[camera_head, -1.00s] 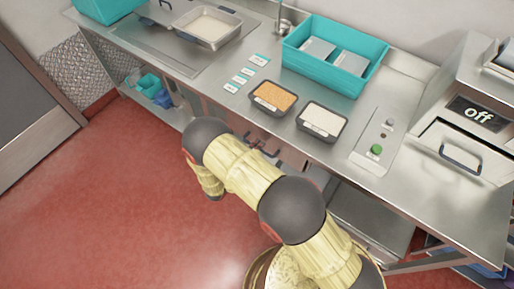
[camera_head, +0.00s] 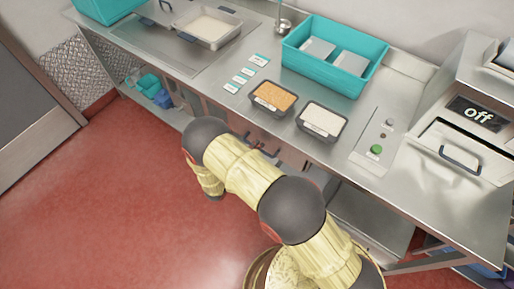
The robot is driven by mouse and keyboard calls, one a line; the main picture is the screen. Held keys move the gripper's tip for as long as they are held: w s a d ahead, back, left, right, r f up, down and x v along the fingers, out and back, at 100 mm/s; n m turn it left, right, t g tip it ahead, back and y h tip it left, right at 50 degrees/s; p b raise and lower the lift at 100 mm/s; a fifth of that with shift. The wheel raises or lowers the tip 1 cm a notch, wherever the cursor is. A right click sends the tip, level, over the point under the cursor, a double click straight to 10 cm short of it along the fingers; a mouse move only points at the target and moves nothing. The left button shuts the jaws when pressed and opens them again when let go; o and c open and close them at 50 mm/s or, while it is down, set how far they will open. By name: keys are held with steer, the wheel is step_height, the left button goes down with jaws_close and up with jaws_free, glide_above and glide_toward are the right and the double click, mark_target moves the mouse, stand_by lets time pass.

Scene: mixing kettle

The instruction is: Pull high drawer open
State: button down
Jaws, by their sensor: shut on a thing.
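The drawer fronts (camera_head: 273,137) are under the counter, just past my arm. They show only as a narrow strip with small dark parts that may be handles. My arm covers most of this strip, so I cannot tell which drawer is the high one or how far any drawer stands out. My arm bends at a dark joint and its forearm drops down on the left. My gripper is hidden behind my own arm, and what it holds cannot be seen.
On the steel counter (camera_head: 205,68) stand a teal bin (camera_head: 325,75), a tub of orange grains (camera_head: 273,96), a tub of white powder (camera_head: 322,121) and a metal tray (camera_head: 207,27). A machine marked "off" (camera_head: 475,120) is at right. The red floor (camera_head: 110,200) at left is clear.

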steer(key=f+v, duration=0.3)
steer(key=v, duration=1.2)
steer(key=s+f+v, duration=0.1)
steer(key=f+v, duration=0.2)
steer(key=v, duration=1.2)
steer(key=shift+s+a+f, duration=0.25)
steer(key=shift+s+a, duration=0.1)
steer(key=shift+a, duration=0.15)
steer(key=c, duration=2)
jaws_free()
steer(key=shift+o, duration=0.2)
